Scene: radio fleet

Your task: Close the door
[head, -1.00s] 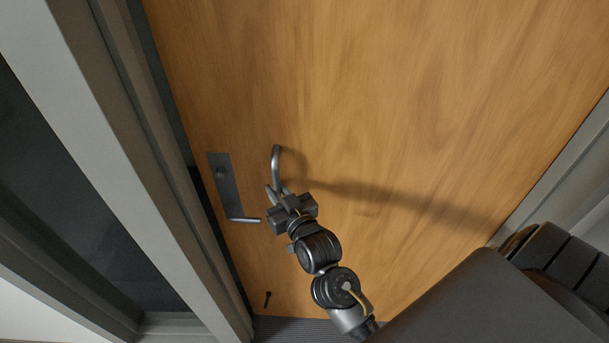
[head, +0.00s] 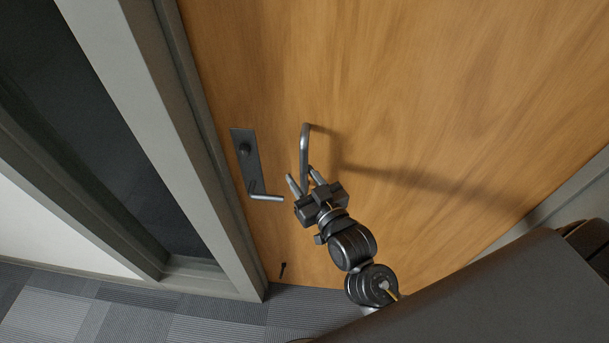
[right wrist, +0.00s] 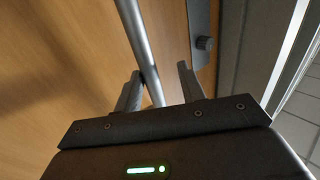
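The wooden door (head: 430,110) fills most of the head view, its left edge beside the grey frame. A metal pull bar (head: 305,150) stands out from the door; it also shows in the right wrist view (right wrist: 142,45). A dark plate (head: 245,158) with a lever (head: 266,197) sits left of the bar. My right gripper (head: 306,180) is at the bar's lower part. In the right wrist view its fingers (right wrist: 158,88) are apart, with the bar between them and a clear gap on the right finger's side. My left gripper is out of view.
The grey door frame (head: 165,130) runs down the left, with a dark glass panel (head: 100,110) beyond it. Grey carpet (head: 190,315) is free at the bottom. A small dark fitting (head: 283,269) is low on the door.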

